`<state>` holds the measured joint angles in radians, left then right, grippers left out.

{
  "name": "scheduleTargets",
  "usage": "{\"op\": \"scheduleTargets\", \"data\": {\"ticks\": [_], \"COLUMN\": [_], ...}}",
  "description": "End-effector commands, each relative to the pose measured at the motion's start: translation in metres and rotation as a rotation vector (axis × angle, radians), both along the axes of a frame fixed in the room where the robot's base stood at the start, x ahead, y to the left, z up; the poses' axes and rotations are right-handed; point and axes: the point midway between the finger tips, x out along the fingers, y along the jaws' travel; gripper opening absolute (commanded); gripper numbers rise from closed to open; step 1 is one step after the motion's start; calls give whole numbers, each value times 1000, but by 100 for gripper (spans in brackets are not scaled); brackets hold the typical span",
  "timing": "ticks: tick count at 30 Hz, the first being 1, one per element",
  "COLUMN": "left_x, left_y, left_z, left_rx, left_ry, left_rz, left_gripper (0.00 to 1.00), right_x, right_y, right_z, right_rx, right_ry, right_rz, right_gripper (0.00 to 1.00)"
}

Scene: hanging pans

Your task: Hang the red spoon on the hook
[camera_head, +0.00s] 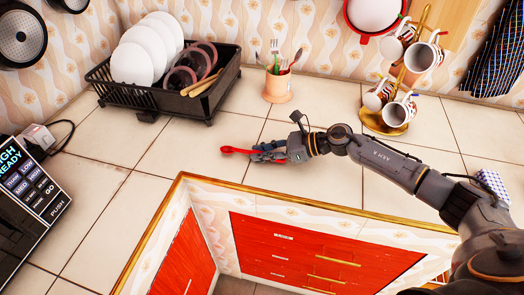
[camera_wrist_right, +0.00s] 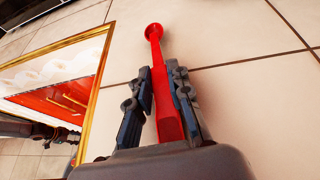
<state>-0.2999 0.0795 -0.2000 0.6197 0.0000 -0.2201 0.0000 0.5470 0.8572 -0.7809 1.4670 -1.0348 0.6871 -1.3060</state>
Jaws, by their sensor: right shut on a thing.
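The red spoon (camera_head: 236,150) is in my right gripper (camera_head: 262,152), low over the tiled counter near its front edge. The spoon's head points left in the head view. In the right wrist view the spoon (camera_wrist_right: 162,85) lies between the two fingers of my right gripper (camera_wrist_right: 160,90), its round end pointing away from the palm. The right gripper is shut on the spoon's handle. I cannot tell whether the spoon touches the counter. My left gripper is not in view. I cannot make out a free hook; a red-rimmed pan or strainer (camera_head: 374,14) hangs on the back wall.
A black dish rack (camera_head: 205,105) with white plates stands at the back left. A utensil cup (camera_head: 278,87) stands right of it. A gold mug stand (camera_head: 384,122) with several mugs is behind my right arm. A microwave (camera_head: 30,195) is at left. Counter left of the spoon is clear.

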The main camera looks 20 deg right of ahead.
Motion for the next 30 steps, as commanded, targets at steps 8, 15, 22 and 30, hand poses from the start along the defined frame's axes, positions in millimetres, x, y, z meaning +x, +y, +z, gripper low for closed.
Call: {"op": "scheduleTargets", "data": {"ticks": [8,15,22,30], "left_x": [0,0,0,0], "left_y": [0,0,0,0], "left_z": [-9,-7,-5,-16], "left_rx": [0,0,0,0], "left_ry": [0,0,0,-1], "left_rz": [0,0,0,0], "left_gripper": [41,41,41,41], "right_x": [0,0,-1,-15], "right_y": [0,0,0,-27], "right_z": [-8,-6,-5,0], "right_rx": [0,-1,-1,-6], "right_ry": [-1,0,2,2], "right_rz": [0,0,1,-2], "right_gripper": [0,42,42,42]}}
